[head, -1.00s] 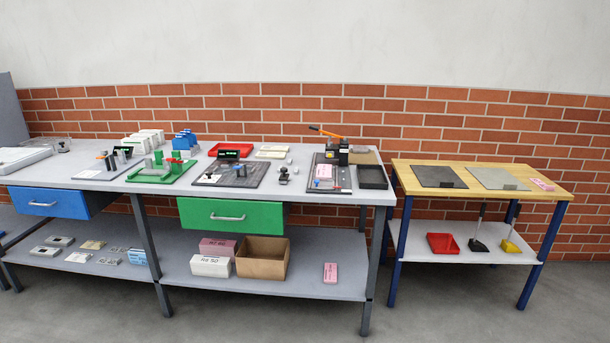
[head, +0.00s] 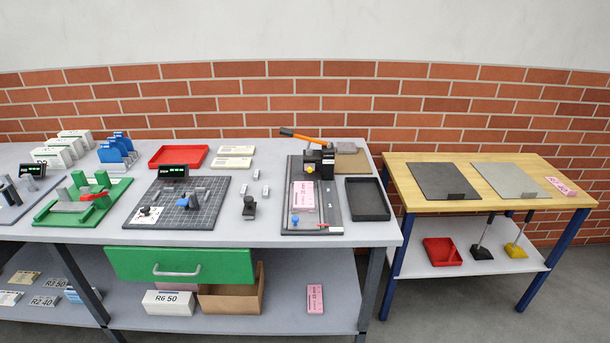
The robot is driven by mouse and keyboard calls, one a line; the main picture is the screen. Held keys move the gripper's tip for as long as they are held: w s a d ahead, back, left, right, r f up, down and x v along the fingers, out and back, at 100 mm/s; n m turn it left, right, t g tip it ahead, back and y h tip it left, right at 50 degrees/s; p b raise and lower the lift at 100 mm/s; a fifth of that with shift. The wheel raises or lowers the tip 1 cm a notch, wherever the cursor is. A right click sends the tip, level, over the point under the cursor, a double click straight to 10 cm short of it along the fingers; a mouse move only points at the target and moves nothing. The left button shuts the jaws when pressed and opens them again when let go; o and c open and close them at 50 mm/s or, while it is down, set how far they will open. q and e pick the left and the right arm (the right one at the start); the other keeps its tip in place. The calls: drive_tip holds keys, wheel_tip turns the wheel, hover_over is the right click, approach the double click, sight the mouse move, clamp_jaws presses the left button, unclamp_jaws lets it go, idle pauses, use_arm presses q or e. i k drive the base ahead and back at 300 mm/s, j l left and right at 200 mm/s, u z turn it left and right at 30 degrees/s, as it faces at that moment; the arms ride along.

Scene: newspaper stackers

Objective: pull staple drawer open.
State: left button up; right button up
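A green drawer (head: 180,266) with a pale bar handle (head: 177,272) hangs under the front edge of the grey workbench (head: 90,234). Its front hides its inside, and it looks shut. No label on it is readable, so I cannot tell whether it is the staple drawer. Neither of my grippers is in view, and nothing touches the handle.
The bench top holds a black stapling device with an orange lever (head: 312,160), a red tray (head: 179,157) and a black tray (head: 367,199). A cardboard box (head: 232,297) and a white R6 50 box (head: 168,303) stand on the lower shelf. A wooden-topped table (head: 407,204) stands right.

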sight(309, 166)
drive_tip(key=i+j, duration=0.85)
